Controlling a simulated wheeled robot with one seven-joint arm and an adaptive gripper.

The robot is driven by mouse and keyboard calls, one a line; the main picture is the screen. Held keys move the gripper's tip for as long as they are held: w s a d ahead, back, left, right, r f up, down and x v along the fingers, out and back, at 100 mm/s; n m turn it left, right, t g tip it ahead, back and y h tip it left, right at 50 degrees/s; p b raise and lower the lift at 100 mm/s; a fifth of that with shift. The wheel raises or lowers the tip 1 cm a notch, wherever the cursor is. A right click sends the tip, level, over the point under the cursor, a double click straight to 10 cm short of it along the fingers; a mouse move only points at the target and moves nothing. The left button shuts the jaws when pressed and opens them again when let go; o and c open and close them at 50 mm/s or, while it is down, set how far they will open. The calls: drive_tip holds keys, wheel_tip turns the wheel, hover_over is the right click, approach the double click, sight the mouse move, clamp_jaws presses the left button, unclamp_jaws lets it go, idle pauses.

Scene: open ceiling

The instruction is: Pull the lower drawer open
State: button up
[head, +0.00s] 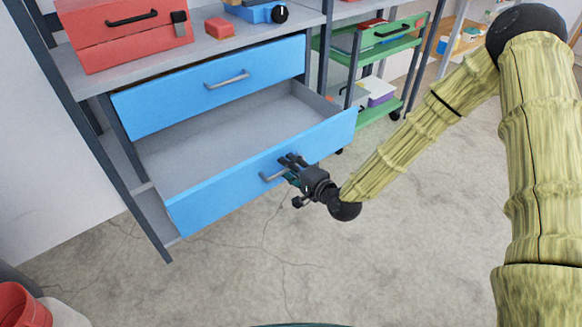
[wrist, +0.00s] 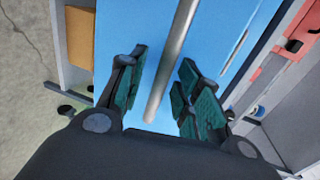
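The lower drawer (head: 200,200) is blue with a grey, empty inside, and it stands far out of the grey workbench in the head view. Its front also shows in the wrist view (wrist: 130,25). Its metal bar handle (head: 270,177) is on the front. My gripper (head: 285,168) is at the right part of this handle. In the wrist view the handle (wrist: 172,60) runs between the two green-padded fingers of my gripper (wrist: 165,85). The fingers are apart, with a visible gap on each side of the bar. My gripper hides part of the handle in the head view.
The upper blue drawer (head: 212,98) is shut above it. A red toolbox (head: 125,42), a small red box (head: 220,28) and a blue tool (head: 258,12) sit on the bench top. A green cart (head: 385,42) stands behind at right.

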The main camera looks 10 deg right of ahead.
drive_tip(key=v, duration=1.2)
drive_tip(key=shift+f, duration=0.15)
idle(0.3)
drive_tip(key=s+d+f+n+g+h, duration=0.2)
drive_tip(key=s+f+n+g+h, duration=0.35)
drive_tip(key=s+f, duration=1.15)
drive_tip(key=s+d+f+n+g+h, duration=0.1)
drive_tip(key=s+d+f+n+g, duration=0.3)
drive_tip(key=s, duration=0.4)
drive_tip(key=s+d+f+n+g+h, duration=0.2)
drive_tip(key=s+d+f+g, duration=0.2)
drive_tip(key=s+f, duration=0.25)
wheel_tip(320, 180, up, 21)
drive_tip(key=p, duration=2)
drive_tip(key=shift+s+a+r, duration=0.15)
drive_tip(key=shift+a, duration=0.05)
